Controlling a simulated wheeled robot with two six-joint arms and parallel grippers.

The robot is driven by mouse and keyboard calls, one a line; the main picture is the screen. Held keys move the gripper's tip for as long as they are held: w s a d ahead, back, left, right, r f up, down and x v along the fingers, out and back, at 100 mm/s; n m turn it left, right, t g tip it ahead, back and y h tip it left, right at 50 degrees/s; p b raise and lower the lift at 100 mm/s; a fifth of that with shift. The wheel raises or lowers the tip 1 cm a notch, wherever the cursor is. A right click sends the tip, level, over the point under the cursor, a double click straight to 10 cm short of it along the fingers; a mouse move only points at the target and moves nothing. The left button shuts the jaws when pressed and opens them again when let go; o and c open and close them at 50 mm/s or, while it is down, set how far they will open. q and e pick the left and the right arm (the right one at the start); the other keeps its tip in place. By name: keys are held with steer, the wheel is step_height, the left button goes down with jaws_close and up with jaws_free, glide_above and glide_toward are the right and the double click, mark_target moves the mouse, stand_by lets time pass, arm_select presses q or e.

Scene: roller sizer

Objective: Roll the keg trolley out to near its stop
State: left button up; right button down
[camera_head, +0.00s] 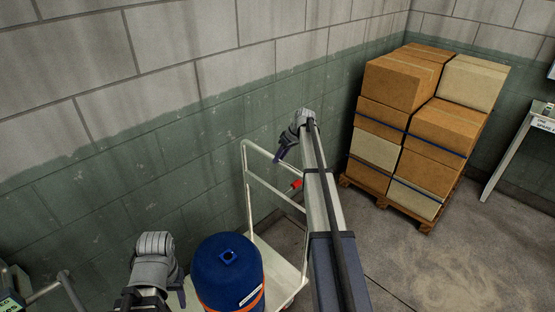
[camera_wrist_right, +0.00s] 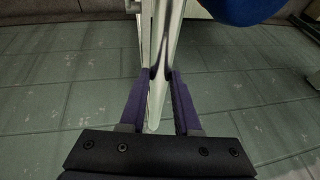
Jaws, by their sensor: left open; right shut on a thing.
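The white keg trolley (camera_head: 292,272) stands by the wall in the head view, with a tall tube handle frame (camera_head: 246,185). A blue keg (camera_head: 226,268) with an orange band stands upright on its deck. My right gripper (camera_head: 281,153) is at the top of the handle frame. In the right wrist view my right gripper (camera_wrist_right: 158,100) is shut on the white handle tube (camera_wrist_right: 156,102), and the blue keg shows at the top right. My left gripper (camera_head: 180,290) is open and low, left of the keg. My right arm hides part of the trolley. I cannot make out a stop.
Boxes (camera_head: 405,140) are stacked on a wooden pallet (camera_head: 390,198) at the back right. A metal table with a sign (camera_head: 541,124) stands at the right edge. Grey tube framework (camera_head: 63,282) is at the lower left. The floor right of the trolley is clear.

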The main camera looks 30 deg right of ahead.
steer(key=c, duration=0.6)
jaws_free()
steer(key=shift+r, duration=0.1)
steer(key=p+v, duration=0.7)
steer(key=shift+s+d+r, duration=0.1)
steer(key=shift+s+r, duration=0.05)
steer(key=shift+r, duration=0.1)
